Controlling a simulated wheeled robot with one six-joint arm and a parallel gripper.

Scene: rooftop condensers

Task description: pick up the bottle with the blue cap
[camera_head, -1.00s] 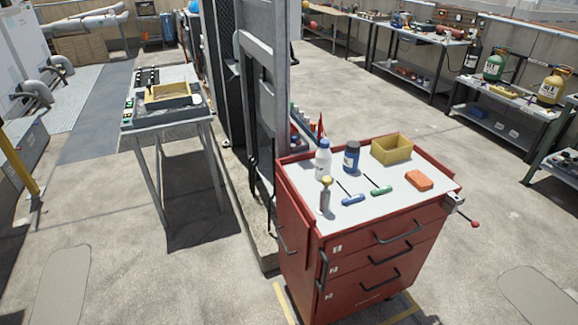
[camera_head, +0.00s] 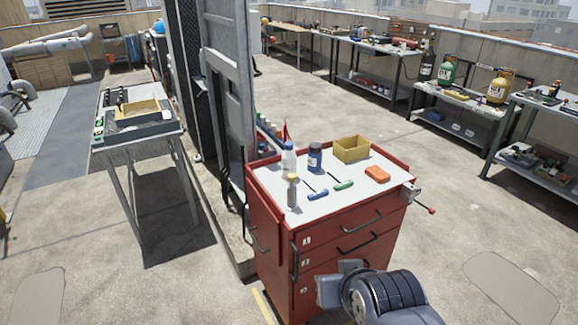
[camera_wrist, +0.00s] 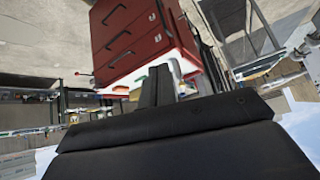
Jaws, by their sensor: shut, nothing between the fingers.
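The white bottle with the blue cap (camera_head: 289,157) stands upright near the back left of the red cart's top. A dark blue bottle with a dark cap (camera_head: 315,157) stands just right of it. My gripper (camera_wrist: 156,74) shows in the wrist view with its dark fingers together and nothing between them. In the head view my arm is low at the front of the cart, below its top and well apart from the bottle; its fingertips cannot be made out there. The wrist view shows the cart upside down, with the things on its top partly hidden behind my fingers.
The red cart (camera_head: 330,250) also carries a yellow bin (camera_head: 352,149), an orange block (camera_head: 377,174), a green-handled tool (camera_head: 343,185), a blue-handled tool (camera_head: 318,194) and a yellow-topped canister (camera_head: 292,190). A grey metal frame (camera_head: 228,90) stands behind the cart's left. Open floor lies right.

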